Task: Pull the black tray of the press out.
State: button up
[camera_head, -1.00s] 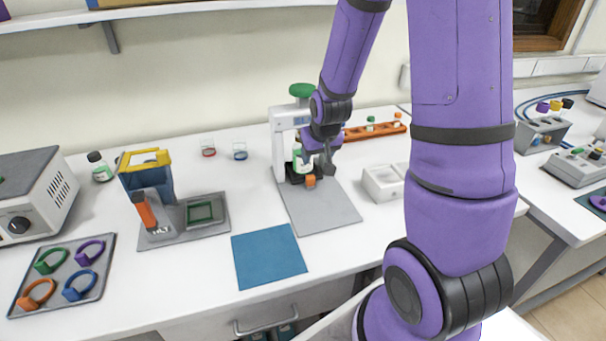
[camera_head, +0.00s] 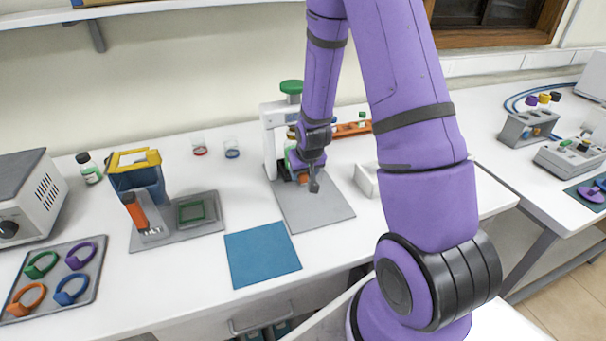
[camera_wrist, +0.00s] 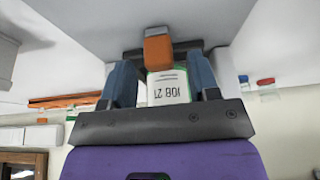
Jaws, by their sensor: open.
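The press (camera_head: 270,140) is a white stand with a green knob (camera_head: 291,86) on a grey base plate (camera_head: 318,210). Its black tray (camera_wrist: 190,47) shows as a dark strip in the wrist view, with an orange handle (camera_wrist: 158,47) at its front. In the head view the handle (camera_head: 303,178) is partly hidden by my gripper (camera_head: 314,184).
A blue mat (camera_head: 262,254) lies left of the base plate. A white box (camera_head: 367,180) stands close on the right and an orange rack (camera_head: 352,129) behind. A yellow-topped blue container (camera_head: 138,175) stands on a grey stand at left. The base plate's front is clear.

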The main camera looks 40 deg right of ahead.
jog(key=shift+x, duration=0.9)
jog(key=shift+c, duration=0.4)
grip_shut()
jog(key=shift+s, duration=0.1)
